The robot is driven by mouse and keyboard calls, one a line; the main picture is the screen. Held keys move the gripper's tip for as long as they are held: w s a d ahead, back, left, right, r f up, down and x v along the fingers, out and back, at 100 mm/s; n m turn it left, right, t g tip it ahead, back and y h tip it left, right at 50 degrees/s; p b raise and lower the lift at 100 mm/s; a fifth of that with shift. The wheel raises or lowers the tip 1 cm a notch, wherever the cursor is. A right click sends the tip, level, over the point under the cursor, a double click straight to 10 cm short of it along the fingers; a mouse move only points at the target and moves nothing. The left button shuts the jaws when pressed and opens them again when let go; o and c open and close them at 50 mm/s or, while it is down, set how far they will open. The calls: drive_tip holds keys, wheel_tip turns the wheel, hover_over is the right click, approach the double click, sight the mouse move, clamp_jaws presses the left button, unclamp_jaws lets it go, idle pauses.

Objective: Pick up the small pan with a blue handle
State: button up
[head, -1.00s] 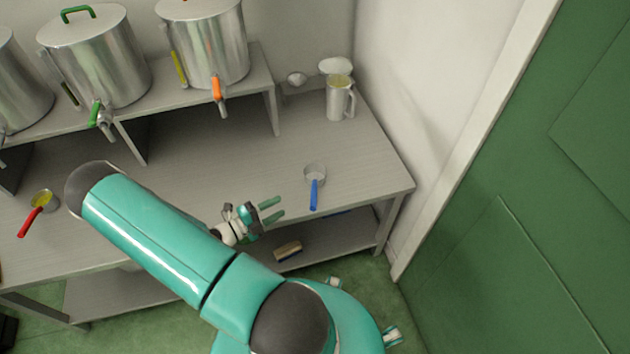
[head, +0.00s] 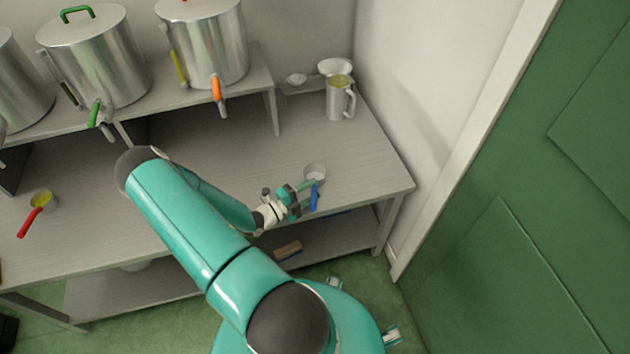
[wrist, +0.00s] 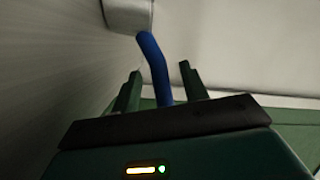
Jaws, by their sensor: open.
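The small pan (head: 315,172) stands on the grey workbench near its front right part. Its blue handle (head: 314,199) points toward the front edge. My gripper (head: 308,192) is open at the handle, reaching in from the left. In the wrist view the blue handle (wrist: 154,62) runs up between the two green fingers of my gripper (wrist: 160,85), with a gap on both sides. The grey pan body (wrist: 128,12) shows at the top, partly cut off. In the head view the fingers partly cover the handle.
A second small pan with a red handle (head: 31,222) stands at the bench's left. A metal jug (head: 340,98) stands at the back right. Large steel tanks with taps (head: 205,45) stand on a raised shelf. A brush-like block (head: 288,249) lies on the lower shelf. Bench surface around the pan is clear.

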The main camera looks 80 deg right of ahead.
drive_tip(key=shift+x, duration=0.8)
clamp_jaws()
drive_tip(key=shift+r, duration=0.1)
